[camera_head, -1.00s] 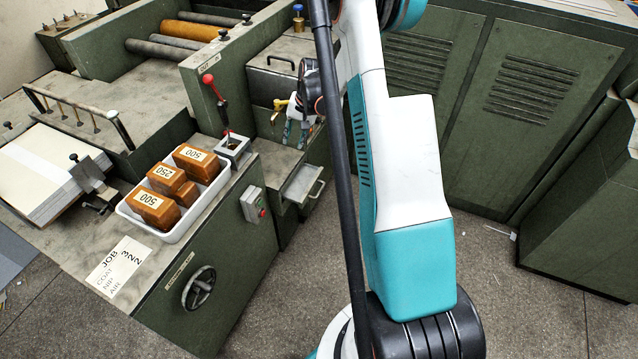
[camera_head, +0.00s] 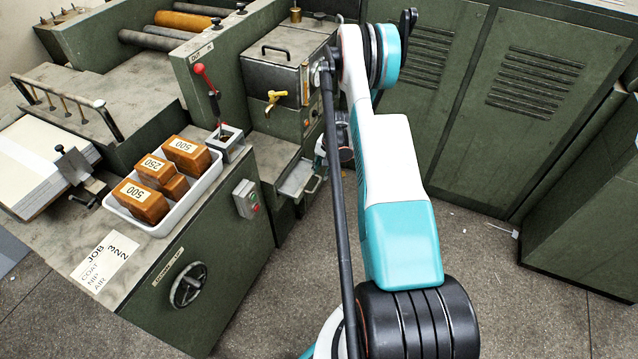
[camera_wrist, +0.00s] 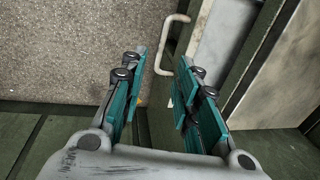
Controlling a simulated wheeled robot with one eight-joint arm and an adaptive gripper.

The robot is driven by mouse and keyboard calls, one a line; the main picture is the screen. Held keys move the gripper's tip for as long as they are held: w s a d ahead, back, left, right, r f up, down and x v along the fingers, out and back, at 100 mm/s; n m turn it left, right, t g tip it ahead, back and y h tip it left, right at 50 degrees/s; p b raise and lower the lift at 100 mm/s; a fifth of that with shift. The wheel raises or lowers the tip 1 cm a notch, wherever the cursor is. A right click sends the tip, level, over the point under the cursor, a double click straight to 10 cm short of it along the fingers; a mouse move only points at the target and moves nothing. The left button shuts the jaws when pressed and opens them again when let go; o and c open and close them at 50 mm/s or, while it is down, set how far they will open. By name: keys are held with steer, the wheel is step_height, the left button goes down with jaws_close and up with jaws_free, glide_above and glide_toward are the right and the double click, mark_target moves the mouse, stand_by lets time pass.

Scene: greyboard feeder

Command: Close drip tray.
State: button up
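The drip tray (camera_head: 295,180) is a shallow metal drawer below the yellow tap (camera_head: 272,98) on the green machine. It sticks out from the machine's front, pulled open, with a pale bar handle at its outer end. In the wrist view the tray (camera_wrist: 224,38) is at the upper right and its handle (camera_wrist: 168,62) reaches in between the fingertips. My gripper (camera_wrist: 162,66) is open, its teal fingers apart on either side of the handle's end. I cannot tell whether either finger touches it. In the head view my arm mostly hides the gripper.
A white bin (camera_head: 160,228) of brown weight blocks stands on the machine's bench to the left. A red-knobbed lever (camera_head: 207,88) and a switch box (camera_head: 246,198) are near the tray. Green cabinets (camera_head: 540,110) stand at the right. Open floor (camera_head: 500,285) lies in front.

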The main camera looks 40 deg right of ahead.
mark_target(318, 183)
steer(key=f, duration=0.2)
steer(key=w+f+b, duration=0.1)
steer(key=f, duration=0.2)
steer(key=f+b, duration=0.1)
steer(key=f, duration=0.1)
steer(key=shift+w+a+f, duration=0.15)
steer(key=shift+w+a, duration=0.05)
steer(key=shift+a, duration=0.1)
jaws_close()
